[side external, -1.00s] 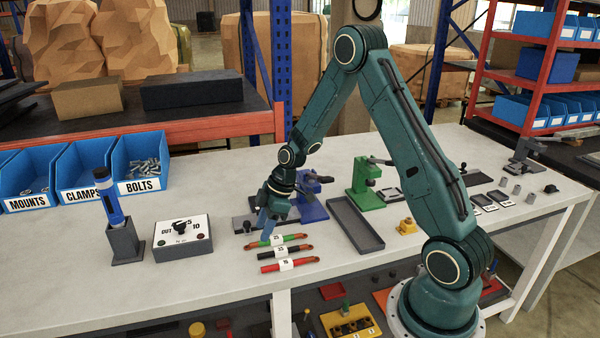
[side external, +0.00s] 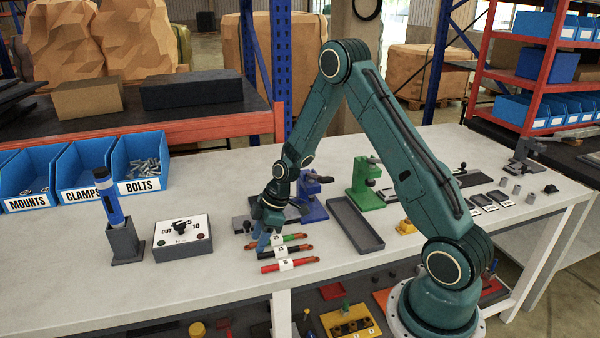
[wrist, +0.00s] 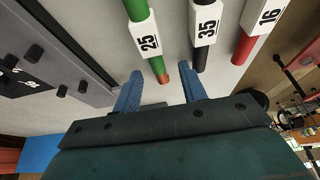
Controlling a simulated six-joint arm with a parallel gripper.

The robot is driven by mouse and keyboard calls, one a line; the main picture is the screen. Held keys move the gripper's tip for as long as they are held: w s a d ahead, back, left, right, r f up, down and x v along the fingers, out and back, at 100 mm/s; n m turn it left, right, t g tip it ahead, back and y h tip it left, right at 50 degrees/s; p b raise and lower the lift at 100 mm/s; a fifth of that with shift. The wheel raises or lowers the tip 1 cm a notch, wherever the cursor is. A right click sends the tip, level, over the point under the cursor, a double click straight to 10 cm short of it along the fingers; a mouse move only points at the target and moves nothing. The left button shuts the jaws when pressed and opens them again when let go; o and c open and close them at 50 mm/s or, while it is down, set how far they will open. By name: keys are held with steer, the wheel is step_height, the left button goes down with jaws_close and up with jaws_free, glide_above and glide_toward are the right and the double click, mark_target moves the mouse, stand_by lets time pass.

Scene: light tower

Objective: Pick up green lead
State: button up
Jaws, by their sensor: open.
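The green lead (side external: 292,237) lies on the white bench, rearmost of three leads side by side. It has a white tag marked 25 and an orange end. In the wrist view, the green lead (wrist: 138,10) points its orange end between my two blue fingers. My gripper (side external: 259,240) is low over the bench at the left end of the green lead and partly hides it. My gripper (wrist: 162,82) is open, with nothing held between the fingers. I cannot tell whether a finger touches the lead.
A black lead (side external: 270,253) tagged 35 and a red lead (side external: 300,262) tagged 16 lie just in front. A grey switch box (side external: 182,238) stands left, and an empty grey tray (side external: 374,238) lies right. Bare bench lies between the box and the leads.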

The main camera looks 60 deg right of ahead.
jaws_close()
steer(key=shift+r, duration=0.1)
step_height(320, 180, up, 20)
stand_by(0.9)
stand_by(0.4)
